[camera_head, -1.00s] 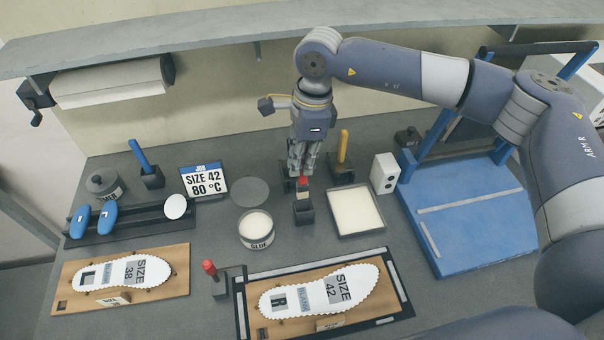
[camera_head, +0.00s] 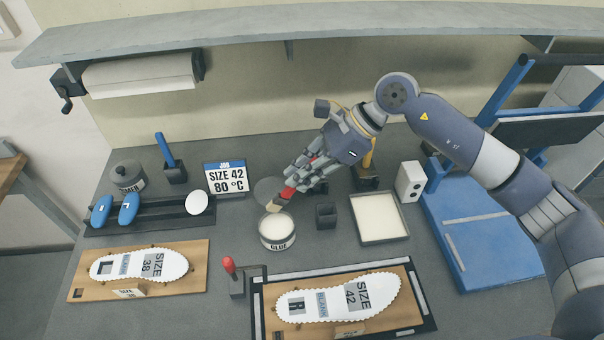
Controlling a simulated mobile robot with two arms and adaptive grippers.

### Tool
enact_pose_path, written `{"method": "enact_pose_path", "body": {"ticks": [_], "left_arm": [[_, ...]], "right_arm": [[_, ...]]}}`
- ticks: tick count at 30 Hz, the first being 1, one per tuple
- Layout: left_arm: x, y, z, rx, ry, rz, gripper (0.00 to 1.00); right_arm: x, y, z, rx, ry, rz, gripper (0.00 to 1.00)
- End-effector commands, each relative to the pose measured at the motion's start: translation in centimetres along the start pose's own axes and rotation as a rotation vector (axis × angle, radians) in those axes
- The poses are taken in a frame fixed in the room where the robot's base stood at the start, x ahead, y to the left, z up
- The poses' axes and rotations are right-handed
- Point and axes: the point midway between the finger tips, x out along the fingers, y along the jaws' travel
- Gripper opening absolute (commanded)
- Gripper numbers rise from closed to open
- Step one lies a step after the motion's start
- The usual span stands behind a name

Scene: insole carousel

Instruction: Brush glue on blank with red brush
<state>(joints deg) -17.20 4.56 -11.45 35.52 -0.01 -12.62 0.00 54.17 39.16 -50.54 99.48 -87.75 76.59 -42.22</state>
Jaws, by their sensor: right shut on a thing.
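My right gripper (camera_head: 302,176) is shut on the red brush (camera_head: 289,192), which is tilted with its bristles down and to the left. The bristle end is at the rim of the open glue pot (camera_head: 277,238), above the white glue; I cannot tell whether it touches. The size 42 blank (camera_head: 338,299), a white insole with a serrated edge, lies on a wooden board inside a black frame at the front. A second blank marked size 38 (camera_head: 138,265) lies on another wooden board at the left. My left gripper is not in view.
A dark holder block (camera_head: 326,216) stands empty right of the glue pot. A white-filled tray (camera_head: 379,217), a white box (camera_head: 410,181) and a blue press (camera_head: 470,235) are at the right. A red-knobbed lever (camera_head: 231,270) stands between the boards. A job sign (camera_head: 226,178) stands behind.

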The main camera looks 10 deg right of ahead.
Motion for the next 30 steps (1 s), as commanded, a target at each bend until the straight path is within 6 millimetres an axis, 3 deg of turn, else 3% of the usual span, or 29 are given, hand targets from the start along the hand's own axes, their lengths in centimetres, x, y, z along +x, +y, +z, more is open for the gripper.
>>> {"method": "enact_pose_path", "body": {"ticks": [19,30], "left_arm": [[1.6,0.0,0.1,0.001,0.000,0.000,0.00],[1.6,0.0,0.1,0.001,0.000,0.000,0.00]], "right_arm": [[4.1,0.0,-3.6,0.001,0.000,0.001,0.00],[4.5,0.0,-3.9,0.000,0.000,0.001,0.00]]}}
